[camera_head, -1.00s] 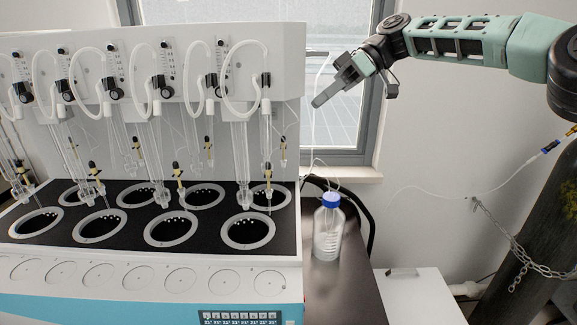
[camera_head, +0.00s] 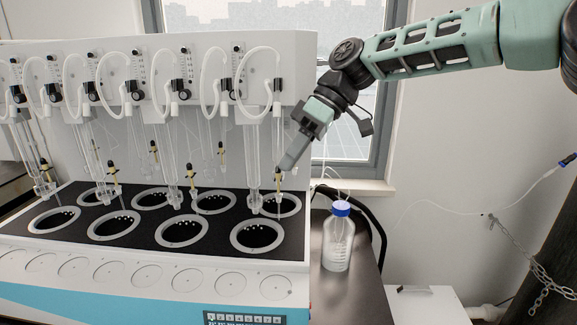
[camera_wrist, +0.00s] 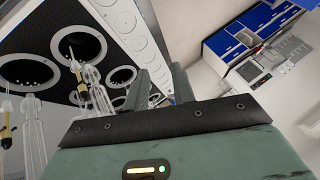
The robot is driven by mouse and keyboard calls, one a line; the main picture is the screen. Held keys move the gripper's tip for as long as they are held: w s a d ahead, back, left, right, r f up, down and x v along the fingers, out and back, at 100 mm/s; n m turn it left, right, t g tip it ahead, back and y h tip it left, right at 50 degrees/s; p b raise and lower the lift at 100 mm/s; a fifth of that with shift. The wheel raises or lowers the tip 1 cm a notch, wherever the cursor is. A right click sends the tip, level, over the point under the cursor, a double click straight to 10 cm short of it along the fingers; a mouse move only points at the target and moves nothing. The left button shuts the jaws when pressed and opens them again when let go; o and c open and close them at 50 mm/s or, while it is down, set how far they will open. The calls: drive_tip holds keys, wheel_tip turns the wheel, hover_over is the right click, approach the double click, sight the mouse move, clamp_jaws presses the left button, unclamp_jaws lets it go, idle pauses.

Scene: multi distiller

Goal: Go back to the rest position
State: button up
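My arm reaches in from the upper right in the head view, and my gripper (camera_head: 288,163) points down and left, close to the right end of the distiller (camera_head: 130,255). Whether it touches the distiller cannot be told. In the wrist view my gripper's two fingers (camera_wrist: 160,88) stand apart with a gap between them, and I see nothing held. The distiller has a black top with several round ringed openings and glass tubes with white hoses above. Its openings and glassware also show at the left of the wrist view (camera_wrist: 80,45).
A clear bottle with a blue cap (camera_head: 339,240) stands on the dark bench (camera_head: 345,295) just right of the distiller, below my gripper. A window (camera_head: 350,140) is behind. A chain and a dark cylinder (camera_head: 555,240) are at the right. Blue cabinets (camera_wrist: 235,40) show in the wrist view.

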drive_tip(key=shift+s+a+f, duration=0.15)
drive_tip(key=shift+s+f, duration=0.1)
drive_tip(key=shift+s, duration=0.1)
drive_tip(key=s+f+m+t+h, duration=0.15)
drive_tip(key=s+f+h, duration=0.4)
drive_tip(key=s, duration=0.95)
drive_tip(key=s+d+f+m+t, duration=0.1)
drive_tip(key=s+d+f+m, duration=0.1)
drive_tip(key=s+d+f, duration=0.2)
drive_tip(key=s+d+f+m+t+b, duration=0.1)
drive_tip(key=s+d+f+m, duration=0.2)
drive_tip(key=s+d, duration=0.6)
drive_tip(key=shift+s+d+f+h, duration=0.2)
drive_tip(key=shift+s+f+h, duration=0.15)
drive_tip(key=shift+s+h, duration=0.15)
